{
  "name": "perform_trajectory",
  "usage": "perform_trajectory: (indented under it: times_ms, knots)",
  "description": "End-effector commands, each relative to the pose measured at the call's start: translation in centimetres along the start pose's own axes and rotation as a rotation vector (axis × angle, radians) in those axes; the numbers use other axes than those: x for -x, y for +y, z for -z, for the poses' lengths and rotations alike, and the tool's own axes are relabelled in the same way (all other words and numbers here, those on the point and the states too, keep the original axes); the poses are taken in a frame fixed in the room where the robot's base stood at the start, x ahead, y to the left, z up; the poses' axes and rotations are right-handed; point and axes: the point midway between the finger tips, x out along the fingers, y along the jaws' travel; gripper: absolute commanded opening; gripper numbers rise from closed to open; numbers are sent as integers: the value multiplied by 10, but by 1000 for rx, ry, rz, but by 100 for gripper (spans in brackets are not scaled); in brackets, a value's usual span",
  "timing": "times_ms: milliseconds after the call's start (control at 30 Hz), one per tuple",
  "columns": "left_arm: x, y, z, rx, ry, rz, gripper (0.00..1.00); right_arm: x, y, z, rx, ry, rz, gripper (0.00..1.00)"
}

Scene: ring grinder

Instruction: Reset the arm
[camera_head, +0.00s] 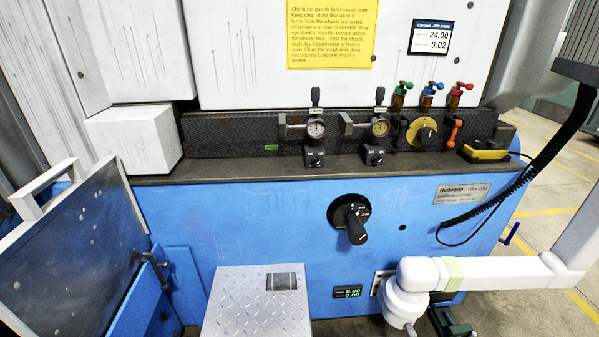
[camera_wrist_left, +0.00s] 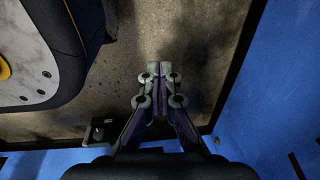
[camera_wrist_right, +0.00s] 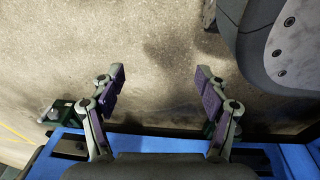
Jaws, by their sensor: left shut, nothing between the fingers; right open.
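My left gripper (camera_wrist_left: 158,74) shows in the left wrist view with its fingertips together and nothing between them. It hangs over a stained concrete floor (camera_wrist_left: 100,80). My right gripper (camera_wrist_right: 160,80) shows in the right wrist view with its fingers spread wide and nothing between them. It is also above bare floor (camera_wrist_right: 160,40). Neither gripper shows in the head view, and neither touches anything that I can see.
The blue machine front (camera_head: 260,220) with a black rotary switch (camera_head: 354,222) stands ahead. Dial gauges (camera_head: 316,129) line its ledge. A tread-plate step (camera_head: 255,310) stands below. A white pipe (camera_head: 490,271) juts out at right; a tilted panel (camera_head: 75,250) is at left.

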Motion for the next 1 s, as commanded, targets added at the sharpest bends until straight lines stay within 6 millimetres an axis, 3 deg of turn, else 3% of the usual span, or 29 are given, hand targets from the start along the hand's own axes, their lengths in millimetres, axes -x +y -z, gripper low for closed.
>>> perform_trajectory:
  times_ms: [33, 100, 533, 667, 1000]
  knots:
    - [0, 0, 0, 0, 0, 0, 0, -10, -1, -19, -3, -16, 1, 75]
    - [29, -2, -5, 0, -6, 0, 0, 19, 2, -22, -3, -14, 1, 75]
    - [138, -11, -51, -2, -25, -1, 0, 129, 10, -68, 0, -36, 2, 75]
    - [149, -11, -60, -2, -28, -1, 0, 140, 10, -77, 0, -40, 2, 75]
    - [146, -11, -63, -2, -28, -1, 0, 137, 10, -80, 0, -39, 2, 75]
